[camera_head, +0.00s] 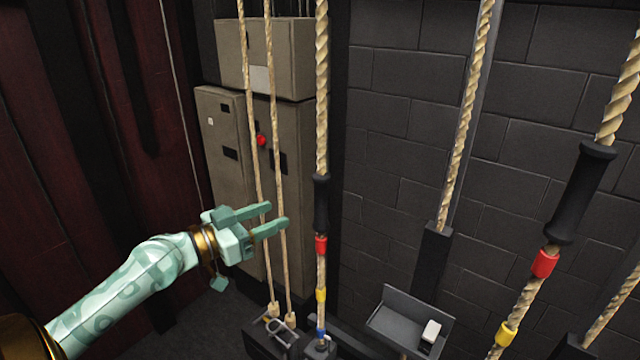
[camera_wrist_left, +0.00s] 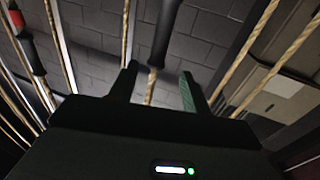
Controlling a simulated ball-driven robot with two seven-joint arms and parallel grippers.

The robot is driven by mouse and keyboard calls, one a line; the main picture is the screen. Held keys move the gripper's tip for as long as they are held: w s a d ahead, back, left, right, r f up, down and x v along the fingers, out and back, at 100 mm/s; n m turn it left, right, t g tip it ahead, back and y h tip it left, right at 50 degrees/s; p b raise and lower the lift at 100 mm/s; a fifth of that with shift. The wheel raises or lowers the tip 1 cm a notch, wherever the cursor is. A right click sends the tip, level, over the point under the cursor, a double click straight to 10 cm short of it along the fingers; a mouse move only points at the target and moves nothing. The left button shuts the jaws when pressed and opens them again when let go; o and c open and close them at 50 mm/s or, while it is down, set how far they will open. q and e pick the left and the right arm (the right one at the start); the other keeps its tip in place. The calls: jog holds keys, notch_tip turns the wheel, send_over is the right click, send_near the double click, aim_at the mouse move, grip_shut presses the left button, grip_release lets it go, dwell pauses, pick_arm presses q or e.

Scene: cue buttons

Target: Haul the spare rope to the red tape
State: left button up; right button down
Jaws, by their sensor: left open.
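My left gripper (camera_head: 275,215) is open, with its fingers pointing right, by two thin ropes (camera_head: 274,130). Just beyond the fingertips hangs a thicker rope (camera_head: 322,90) with a black sleeve (camera_head: 321,205). Under the sleeve are red tape (camera_head: 321,245), yellow tape (camera_head: 321,295) and blue tape low down. In the left wrist view a rope (camera_wrist_left: 150,92) with a black sleeve (camera_wrist_left: 164,30) shows between the open fingers (camera_wrist_left: 156,88), apparently not gripped. Another sleeved rope (camera_head: 620,95) at the right has its own red tape (camera_head: 545,262). No label shows which rope is the spare.
A beige cabinet (camera_head: 228,150) with a box (camera_head: 265,55) on top stands behind the thin ropes. A red curtain (camera_head: 60,130) hangs at left. A grey tray (camera_head: 400,318) holding a white block (camera_head: 431,331) sits low before the dark brick wall (camera_head: 400,150).

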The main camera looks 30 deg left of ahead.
aim_at(316, 197)
pick_arm(q)
jog(key=p+x, duration=0.4)
jog(key=x, duration=0.9)
jog(key=shift+w, duration=0.1)
jog(key=shift+f, duration=0.1)
pick_arm(e)
notch_tip(316, 197, up, 5)
jog(key=shift+r, duration=0.15)
